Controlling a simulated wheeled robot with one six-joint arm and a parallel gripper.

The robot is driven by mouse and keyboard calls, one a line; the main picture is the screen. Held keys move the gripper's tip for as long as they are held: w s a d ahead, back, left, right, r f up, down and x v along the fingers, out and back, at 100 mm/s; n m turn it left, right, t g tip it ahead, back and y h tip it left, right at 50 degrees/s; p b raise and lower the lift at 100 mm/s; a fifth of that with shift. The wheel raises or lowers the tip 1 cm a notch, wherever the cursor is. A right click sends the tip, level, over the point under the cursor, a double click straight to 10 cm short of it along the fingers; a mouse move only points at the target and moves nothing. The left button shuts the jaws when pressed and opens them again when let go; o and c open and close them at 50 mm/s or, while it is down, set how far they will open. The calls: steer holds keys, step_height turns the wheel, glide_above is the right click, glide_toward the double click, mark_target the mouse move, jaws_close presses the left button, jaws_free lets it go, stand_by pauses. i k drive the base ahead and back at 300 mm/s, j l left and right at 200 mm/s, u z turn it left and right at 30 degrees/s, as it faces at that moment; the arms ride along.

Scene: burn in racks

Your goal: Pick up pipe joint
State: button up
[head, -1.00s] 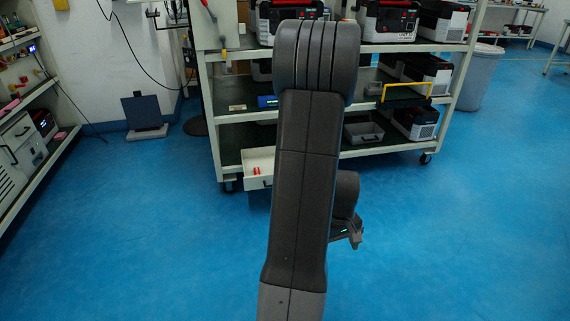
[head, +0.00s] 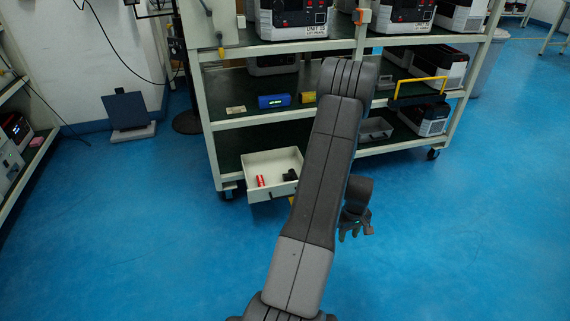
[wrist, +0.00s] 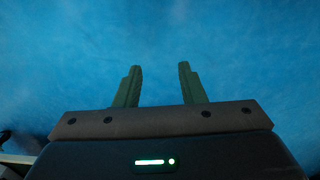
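An open white drawer (head: 268,160) sticks out low at the left front of the rack. In it lie a small red item (head: 260,181) and a small black item (head: 290,175). The black one may be the pipe joint, but it is too small to tell, and my arm is close in front of the drawer's right side. My gripper (head: 355,232) hangs over blue floor, right of the drawer and apart from it. In the wrist view my gripper (wrist: 159,84) has its two fingers apart, with nothing between them.
The rack (head: 455,125) stands ahead on casters, with black-and-white units on its shelves. A blue device (head: 272,101) and a grey bin (head: 376,129) sit on lower shelves. A laptop-like panel (head: 128,110) stands at left. The floor (head: 140,230) in front is clear.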

mark_target(292, 176)
steer(key=i+j+z, duration=0.1)
steer(key=i+j, duration=0.5)
steer(key=i, duration=0.2)
steer(key=i+j, duration=0.65)
steer(key=i+z, duration=0.05)
steer(key=i, duration=0.05)
